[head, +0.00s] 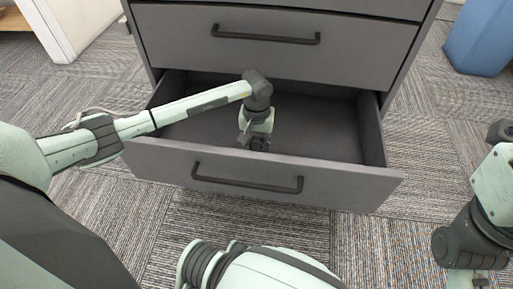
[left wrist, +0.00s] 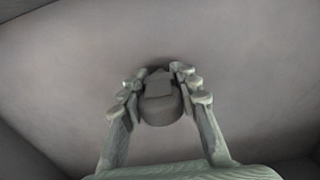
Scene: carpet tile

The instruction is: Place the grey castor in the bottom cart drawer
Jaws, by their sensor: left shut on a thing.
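The bottom cart drawer (head: 315,134) is pulled open, and its dark inside shows in the head view. My left gripper (head: 259,145) points down inside the drawer, behind the front panel. In the left wrist view, my left gripper (left wrist: 158,88) is shut on the grey castor (left wrist: 160,104), which sits between its fingertips over the drawer floor (left wrist: 245,75). I cannot tell whether the castor touches the floor. In the head view the castor is hard to make out against the dark fingers. Part of my right arm is at the right edge; its fingers do not show clearly.
The closed drawer above (head: 265,50) overhangs the back of the open one. The open drawer's front panel has a black handle (head: 247,184). A blue bin (head: 481,40) stands at the upper right. Carpet (head: 425,130) is clear right of the cart.

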